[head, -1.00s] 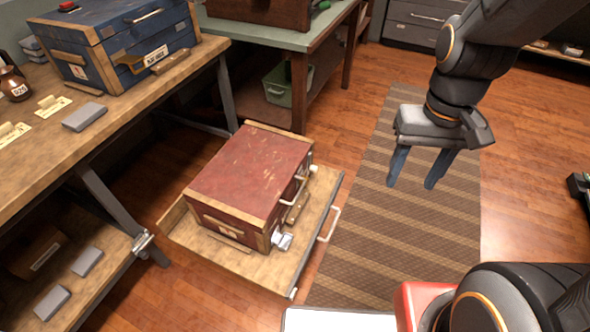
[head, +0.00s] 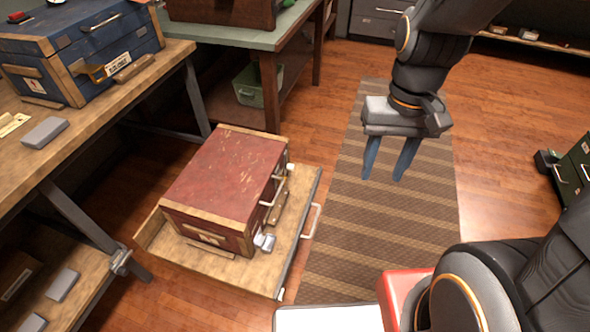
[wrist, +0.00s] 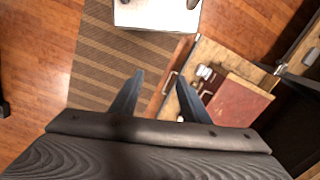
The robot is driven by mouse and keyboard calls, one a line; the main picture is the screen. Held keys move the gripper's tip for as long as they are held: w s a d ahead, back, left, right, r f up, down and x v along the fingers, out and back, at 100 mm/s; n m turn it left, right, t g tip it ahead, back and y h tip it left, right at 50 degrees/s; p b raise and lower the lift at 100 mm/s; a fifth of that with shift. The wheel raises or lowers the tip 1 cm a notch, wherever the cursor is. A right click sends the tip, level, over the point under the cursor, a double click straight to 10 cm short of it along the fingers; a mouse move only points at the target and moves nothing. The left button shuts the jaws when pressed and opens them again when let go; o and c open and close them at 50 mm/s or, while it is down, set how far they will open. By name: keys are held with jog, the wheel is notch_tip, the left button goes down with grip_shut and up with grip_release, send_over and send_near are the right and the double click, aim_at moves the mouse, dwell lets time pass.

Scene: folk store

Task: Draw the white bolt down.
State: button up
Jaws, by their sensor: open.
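A red chest (head: 225,178) with wooden edges sits on a pulled-out wooden tray low near the floor. On its right-hand face are a pale handle (head: 272,190) and a wooden piece. A small white block (head: 265,242), which may be the white bolt, shows at the near corner; another small white piece (head: 290,167) is at the far corner. In the wrist view the chest (wrist: 238,102) is at the right, with white pieces (wrist: 204,72) on its edge. My gripper (head: 385,175) is open and empty, pointing down above the striped rug, to the right of the chest and apart from it.
The wooden tray (head: 288,262) has a metal handle (head: 312,221) facing the rug (head: 345,255). A workbench (head: 150,85) with a blue chest (head: 75,48) stands at the left. A green-topped table (head: 232,36) is behind. A green cabinet (head: 578,172) is at the right.

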jog(key=w+a+f+m+g+y+b, duration=0.2)
jog(key=w+a+f+m+b, duration=0.1)
jog(key=f+b, duration=0.3)
jog(key=w+a+f+m+g+y+b, duration=0.1)
jog(key=w+a+f+m+y+b, duration=0.2)
jog(key=f, duration=0.5)
jog(key=m+t+y+b, duration=1.05)
jog(key=m+b, duration=0.65)
jog(key=b, duration=1)
send_near(291, 167)
jog(key=w+f+g+y, duration=0.1)
jog(key=w+f, duration=0.1)
jog(key=b+x, duration=0.3)
jog(key=x, duration=0.4)
jog(key=shift+a+r, duration=0.25)
